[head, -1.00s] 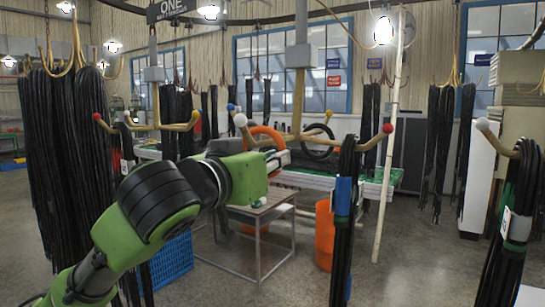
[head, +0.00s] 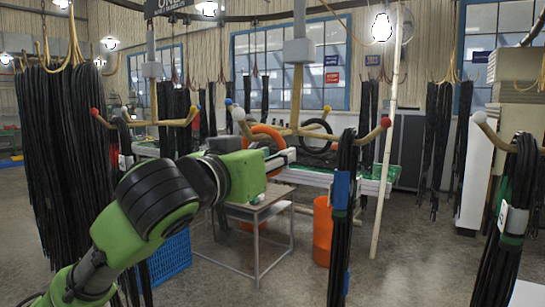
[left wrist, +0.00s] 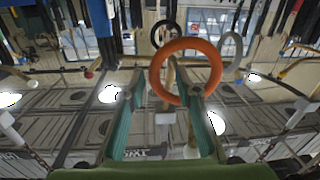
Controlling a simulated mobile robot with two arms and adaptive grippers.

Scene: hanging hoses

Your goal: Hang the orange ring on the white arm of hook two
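The orange ring (head: 264,131) is beside the front left arm of the middle hook, just above my left gripper (head: 286,156). This hook arm has a white ball tip (head: 238,114). My gripper hides the ring's lower part, and I cannot tell whether the ring is around the arm. In the left wrist view, the orange ring (left wrist: 217,72) stands upright at the fingertips, overlapping one finger. My left gripper's teal fingers (left wrist: 162,88) are spread apart, and no clear grip on the ring shows. My right gripper is not in view.
A black ring (head: 319,138) hangs on the same hook, behind. A hose bundle with a blue band (head: 341,190) hangs from its red-tipped arm. Thick black hoses (head: 65,150) hang at left. A small table (head: 262,208) and an orange bin (head: 322,230) stand below.

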